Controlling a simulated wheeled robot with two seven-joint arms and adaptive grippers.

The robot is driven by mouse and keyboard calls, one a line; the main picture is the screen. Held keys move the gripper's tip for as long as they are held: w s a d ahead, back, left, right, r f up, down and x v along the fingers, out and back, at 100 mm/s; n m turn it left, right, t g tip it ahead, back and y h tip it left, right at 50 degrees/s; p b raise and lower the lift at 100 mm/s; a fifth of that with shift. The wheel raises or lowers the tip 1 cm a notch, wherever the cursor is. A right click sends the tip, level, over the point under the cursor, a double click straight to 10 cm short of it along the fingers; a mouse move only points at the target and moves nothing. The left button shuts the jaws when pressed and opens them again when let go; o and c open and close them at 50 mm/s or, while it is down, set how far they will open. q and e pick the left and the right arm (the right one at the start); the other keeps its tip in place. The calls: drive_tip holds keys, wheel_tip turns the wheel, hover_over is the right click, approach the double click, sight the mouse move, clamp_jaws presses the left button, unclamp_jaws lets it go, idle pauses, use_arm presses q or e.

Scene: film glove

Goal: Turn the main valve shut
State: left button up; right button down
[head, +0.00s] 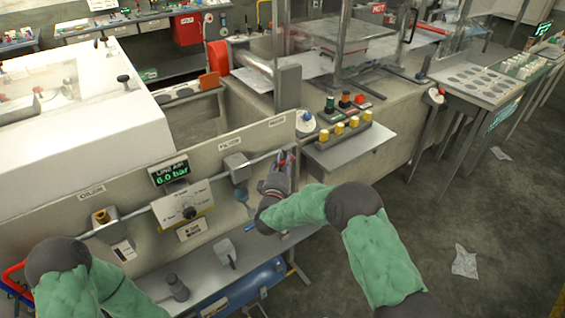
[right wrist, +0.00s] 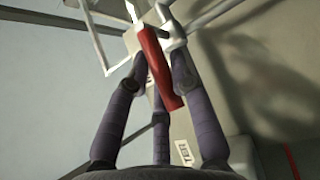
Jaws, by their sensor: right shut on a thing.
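The main valve's red lever handle (right wrist: 162,75) runs slantwise between my right gripper's fingers in the right wrist view. It joins a pale valve body and pipe at its upper end. My right gripper (head: 283,163) is shut on this handle at the right end of the pipe panel in the head view. Only a little of the red handle (head: 290,157) shows there; the fingers hide most of it. A display (head: 169,172) on the panel reads "LINE AIR 6.0 bar". My left arm comes in at the lower left, but its gripper is not visible.
A ledge with yellow knobs (head: 339,130) stands close on the right.

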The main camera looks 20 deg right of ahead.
drive_tip(key=shift+r+p, duration=0.15)
drive_tip(key=shift+p, duration=0.4)
drive_tip(key=r+m+g+y+p, duration=0.1)
drive_tip(key=m+g+p, duration=0.1)
drive_tip(key=p, duration=0.4)
drive_tip(key=d+r+m+g+y+p, duration=0.1)
drive_tip(key=m+g+p, duration=0.1)
drive_tip(key=p, duration=0.4)
drive_tip(key=shift+w+r+y, duration=0.1)
drive_tip(key=shift+r+y, duration=0.2)
drive_tip(key=shift+r, duration=0.1)
drive_tip(key=m+g+y+p, duration=0.1)
drive_tip(key=p, duration=0.2)
drive_tip(key=d+m+g+y+p, duration=0.1)
drive_tip(key=p, duration=0.1)
drive_tip(key=d+r+m+y+p, duration=0.1)
drive_tip(key=p, duration=0.2)
drive_tip(key=shift+w+d+r+g+y+p, duration=0.1)
drive_tip(key=shift+w+g+y+p, duration=0.2)
drive_tip(key=shift+w+g+y, duration=0.1)
drive_tip(key=shift+d+m, duration=0.1)
drive_tip(key=shift+m, duration=0.2)
drive_tip(key=shift+w+d+m+g+y+p, duration=0.2)
drive_tip(key=shift+d+m+g+y+p, duration=0.25)
drive_tip(key=shift+y, duration=0.35)
drive_tip(key=shift+w+d+m+g+y+b, duration=0.15)
drive_tip(key=shift+d+m+g+y+b, duration=0.25)
drive_tip(key=shift+y+b, duration=0.45)
drive_tip(key=shift+y, duration=0.25)
